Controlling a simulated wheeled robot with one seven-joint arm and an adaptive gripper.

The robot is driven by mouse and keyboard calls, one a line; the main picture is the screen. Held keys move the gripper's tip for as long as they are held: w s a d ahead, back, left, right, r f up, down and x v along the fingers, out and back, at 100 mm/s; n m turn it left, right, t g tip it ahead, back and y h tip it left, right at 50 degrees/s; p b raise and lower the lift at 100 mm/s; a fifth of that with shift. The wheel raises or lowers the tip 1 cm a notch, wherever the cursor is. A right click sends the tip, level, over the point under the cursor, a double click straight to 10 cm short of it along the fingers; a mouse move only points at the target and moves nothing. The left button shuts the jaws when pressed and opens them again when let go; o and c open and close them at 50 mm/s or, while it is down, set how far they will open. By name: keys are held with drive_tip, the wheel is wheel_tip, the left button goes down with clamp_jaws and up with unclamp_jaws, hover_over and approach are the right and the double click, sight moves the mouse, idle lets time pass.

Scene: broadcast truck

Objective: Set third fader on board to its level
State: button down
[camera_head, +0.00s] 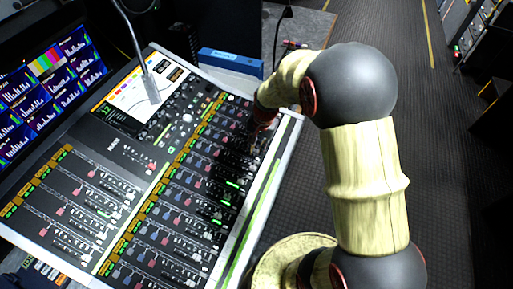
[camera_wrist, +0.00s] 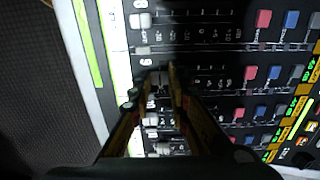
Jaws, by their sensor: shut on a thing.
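The mixing board (camera_head: 105,160) fills the left and middle of the head view, with rows of faders and coloured buttons. My gripper (camera_head: 257,140) is over the board's right-hand fader bank, near its far end. In the wrist view my gripper (camera_wrist: 166,76) points down at the fader strips, its two fingers close together. It is shut on a fader cap, which the fingertips mostly hide. Pale fader caps (camera_wrist: 140,20) show on one side of it and more caps (camera_wrist: 151,121) on the other. I cannot read which fader number is held.
A lit touch screen (camera_head: 145,90) with a gooseneck lamp (camera_head: 135,45) over it stands at the board's back. Monitors (camera_head: 45,75) are at the left. A blue box (camera_head: 230,60) lies behind the board. Dark floor (camera_head: 430,120) is clear to the right.

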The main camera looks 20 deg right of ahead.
sight(242, 147)
drive_tip(key=w+a+p, duration=0.1)
drive_tip(key=w+a, duration=0.1)
drive_tip(key=w+a+p, duration=0.1)
drive_tip(key=w, duration=0.1)
drive_tip(key=shift+a+r+p, duration=0.3)
drive_tip(key=shift+a+r, duration=0.05)
drive_tip(key=shift+r, duration=0.05)
drive_tip(key=c, duration=1.7)
unclamp_jaws()
drive_tip(key=shift+r, duration=0.1)
drive_tip(key=r, duration=0.4)
drive_tip(key=s+r, duration=0.1)
drive_tip(key=r, duration=0.2)
drive_tip(key=d+r, duration=0.1)
drive_tip(key=r, duration=0.3)
drive_tip(key=shift+s+d+r, duration=0.1)
drive_tip(key=shift+s+r, duration=0.05)
drive_tip(key=shift+r, duration=0.15)
